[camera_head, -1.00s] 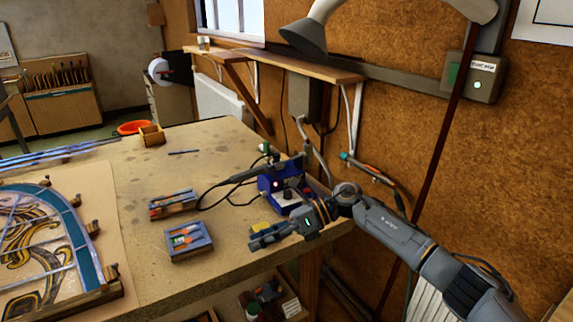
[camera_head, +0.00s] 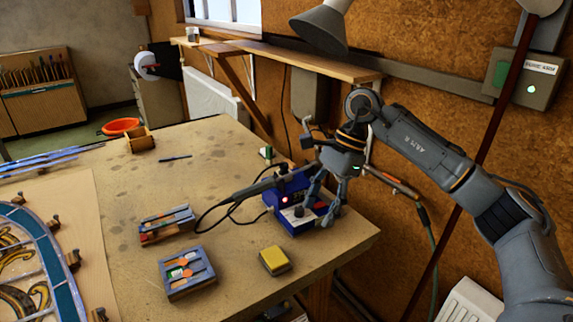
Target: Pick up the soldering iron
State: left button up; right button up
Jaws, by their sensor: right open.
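The soldering iron (camera_head: 256,187) has a dark handle and lies slanted at the blue soldering station (camera_head: 285,217), its black cable looping left onto the bench. A red light glows on the station's front. My right gripper (camera_head: 323,207) is open and points down over the station's right side, to the right of the iron's handle. Its fingers hide part of the station, and I cannot tell whether they touch it. The iron's far end is hard to make out near the gripper. My left gripper is not in view.
A yellow sponge (camera_head: 275,260) lies in front of the station. Two small trays, one with pens (camera_head: 166,238) and one blue-grey (camera_head: 190,289), stand to the left. The leaded panel (camera_head: 45,262) is at far left. A wall shelf (camera_head: 290,60) and lamp (camera_head: 320,30) are above.

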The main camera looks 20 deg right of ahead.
aim_at(253, 190)
jog(key=i, duration=0.95)
